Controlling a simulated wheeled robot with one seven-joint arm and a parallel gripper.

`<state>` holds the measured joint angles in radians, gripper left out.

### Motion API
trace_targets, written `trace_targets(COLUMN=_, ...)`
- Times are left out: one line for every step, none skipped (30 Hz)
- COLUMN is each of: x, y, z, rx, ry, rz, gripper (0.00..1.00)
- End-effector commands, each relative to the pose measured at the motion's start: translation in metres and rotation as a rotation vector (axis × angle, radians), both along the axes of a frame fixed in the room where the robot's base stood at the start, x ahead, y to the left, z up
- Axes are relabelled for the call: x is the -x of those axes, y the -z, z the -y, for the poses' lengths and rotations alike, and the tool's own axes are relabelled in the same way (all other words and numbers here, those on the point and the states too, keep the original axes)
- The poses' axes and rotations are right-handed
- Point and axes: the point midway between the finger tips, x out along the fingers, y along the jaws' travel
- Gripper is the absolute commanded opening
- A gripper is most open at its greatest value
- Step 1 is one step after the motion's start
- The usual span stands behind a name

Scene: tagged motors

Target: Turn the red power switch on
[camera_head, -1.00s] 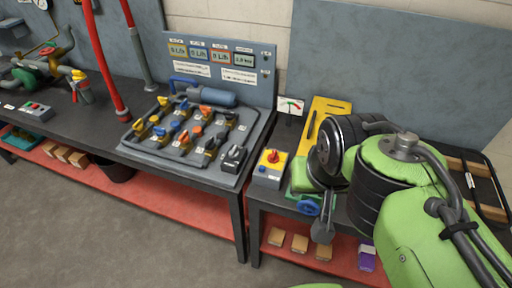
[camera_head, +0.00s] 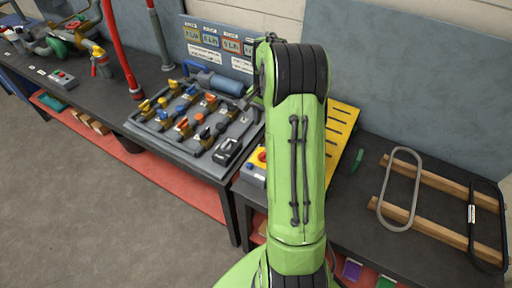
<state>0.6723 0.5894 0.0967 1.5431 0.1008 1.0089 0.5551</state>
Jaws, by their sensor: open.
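The red power switch (camera_head: 262,156) is a red knob on a yellow face, on a small grey box (camera_head: 253,176) at the left end of the right-hand bench. My green arm stands in front of it and hides its right side. My gripper (camera_head: 250,99) shows only as a small grey part beside the arm's upper left edge, in line with the back right of the valve board. It is open, its fingers are hard to make out, and it appears apart from the switch. I see nothing held in it.
A valve board (camera_head: 165,132) with several coloured handles and a black box (camera_head: 228,151) lies left of the switch. A yellow slotted plate (camera_head: 340,130) is behind my arm. A wooden frame with metal loops (camera_head: 430,205) lies at the right. Floor at the left is clear.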

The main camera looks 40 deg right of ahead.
Motion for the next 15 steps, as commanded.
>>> trace_targets(x=0.001, y=0.012, z=-0.001, rx=-0.003, ry=-0.001, rz=-0.004, gripper=0.40)
trace_targets(x=0.001, y=0.019, z=-0.001, rx=-0.004, ry=-0.001, rz=-0.006, gripper=0.40)
trace_targets(x=0.001, y=0.029, z=-0.001, rx=-0.004, ry=-0.001, rz=-0.004, gripper=0.40)
trace_targets(x=0.001, y=0.037, z=-0.001, rx=-0.003, ry=-0.002, rz=-0.005, gripper=0.40)
trace_targets(x=0.001, y=0.045, z=-0.001, rx=-0.004, ry=-0.002, rz=-0.006, gripper=0.40)
trace_targets(x=0.001, y=0.055, z=-0.001, rx=-0.003, ry=-0.002, rz=-0.005, gripper=0.40)
trace_targets(x=0.001, y=0.063, z=-0.001, rx=-0.003, ry=-0.002, rz=-0.005, gripper=0.40)
trace_targets(x=0.001, y=0.070, z=-0.002, rx=-0.004, ry=-0.002, rz=-0.004, gripper=0.40)
trace_targets(x=0.001, y=0.081, z=-0.002, rx=-0.004, ry=-0.002, rz=-0.006, gripper=0.40)
trace_targets(x=0.001, y=0.088, z=-0.002, rx=-0.004, ry=-0.003, rz=-0.004, gripper=0.40)
trace_targets(x=0.001, y=0.096, z=-0.002, rx=-0.004, ry=-0.003, rz=-0.004, gripper=0.40)
trace_targets(x=0.001, y=0.105, z=-0.002, rx=-0.004, ry=-0.003, rz=-0.004, gripper=0.40)
trace_targets(x=0.001, y=0.112, z=-0.002, rx=-0.004, ry=-0.003, rz=-0.004, gripper=0.40)
trace_targets(x=0.001, y=0.119, z=-0.002, rx=-0.004, ry=-0.003, rz=-0.004, gripper=0.40)
trace_targets(x=0.001, y=0.126, z=-0.002, rx=-0.003, ry=-0.003, rz=-0.003, gripper=0.40)
